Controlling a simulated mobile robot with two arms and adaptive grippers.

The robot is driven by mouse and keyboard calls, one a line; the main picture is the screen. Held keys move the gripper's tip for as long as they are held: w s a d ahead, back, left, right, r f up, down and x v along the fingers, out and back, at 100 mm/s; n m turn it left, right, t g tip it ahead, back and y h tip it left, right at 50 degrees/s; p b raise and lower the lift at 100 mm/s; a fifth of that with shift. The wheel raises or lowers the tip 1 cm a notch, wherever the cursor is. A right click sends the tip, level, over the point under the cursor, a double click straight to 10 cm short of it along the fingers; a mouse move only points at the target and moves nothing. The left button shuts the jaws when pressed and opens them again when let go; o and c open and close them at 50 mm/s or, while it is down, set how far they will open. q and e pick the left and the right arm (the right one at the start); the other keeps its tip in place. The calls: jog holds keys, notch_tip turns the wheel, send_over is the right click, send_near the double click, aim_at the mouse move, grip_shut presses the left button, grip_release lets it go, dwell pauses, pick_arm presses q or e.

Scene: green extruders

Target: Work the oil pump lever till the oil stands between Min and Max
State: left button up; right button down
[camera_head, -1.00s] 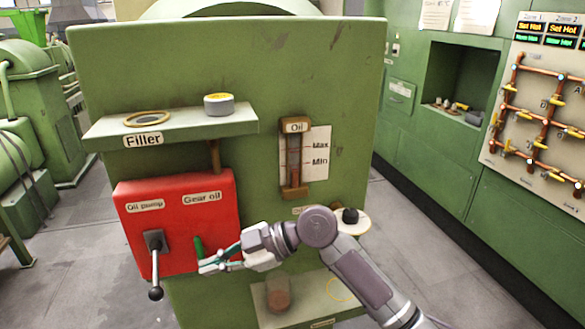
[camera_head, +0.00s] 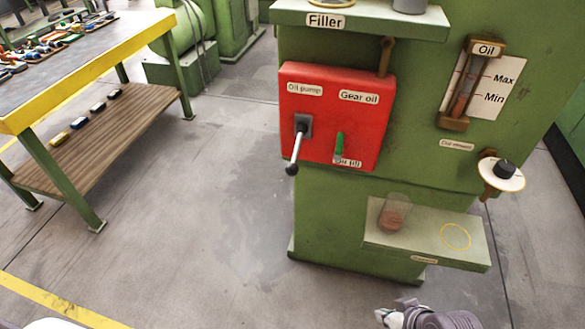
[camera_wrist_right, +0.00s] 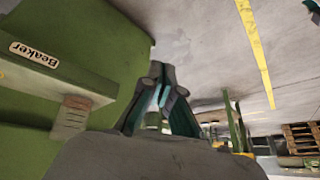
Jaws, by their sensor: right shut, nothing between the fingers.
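The oil pump lever (camera_head: 297,147) is a metal rod with a dark knob, hanging down from the red panel (camera_head: 370,120). Beside it is a short green handle (camera_head: 339,141), upright, above a label ending in "fill". The oil gauge (camera_head: 464,88) has Max and Min marks. Reddish oil shows in its lower tube; I cannot tell its exact level against the marks. My right gripper (camera_head: 382,317) is at the bottom edge, below and apart from the panel. In the wrist view its fingers (camera_wrist_right: 157,72) are shut and empty. My left gripper is out of view.
A shelf (camera_head: 380,240) below the panel holds a beaker (camera_head: 393,218) with brownish contents. A round plate with a black knob (camera_head: 503,169) juts out at right. A yellow-edged workbench (camera_head: 95,70) stands at left. Floor between is clear.

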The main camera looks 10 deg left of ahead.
jog(key=s+d+f+m+g+h, duration=0.1)
jog(key=s+d+f, duration=0.2)
jog(key=s+f, duration=0.55)
jog(key=s+d+f+m+g+h+p, duration=0.15)
jog(key=s+f, duration=0.25)
jog(key=f, duration=0.9)
jog(key=s+d+f+m+h, duration=0.1)
jog(key=s+d+f, duration=0.3)
jog(key=s+f, duration=0.45)
jog(key=s+f+p, duration=0.3)
jog(key=s, duration=0.2)
pick_arm(q)
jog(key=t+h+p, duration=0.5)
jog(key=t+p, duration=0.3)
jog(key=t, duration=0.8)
send_near(293, 167)
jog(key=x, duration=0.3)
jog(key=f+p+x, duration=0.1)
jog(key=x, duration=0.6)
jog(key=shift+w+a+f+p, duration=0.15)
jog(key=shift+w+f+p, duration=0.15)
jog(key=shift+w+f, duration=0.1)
pick_arm(e)
notch_tip(293, 167, up, 9)
jog(key=s+d, duration=0.1)
jog(key=s, duration=0.1)
jog(key=shift+d+g, duration=0.15)
jog(key=shift+g, duration=0.3)
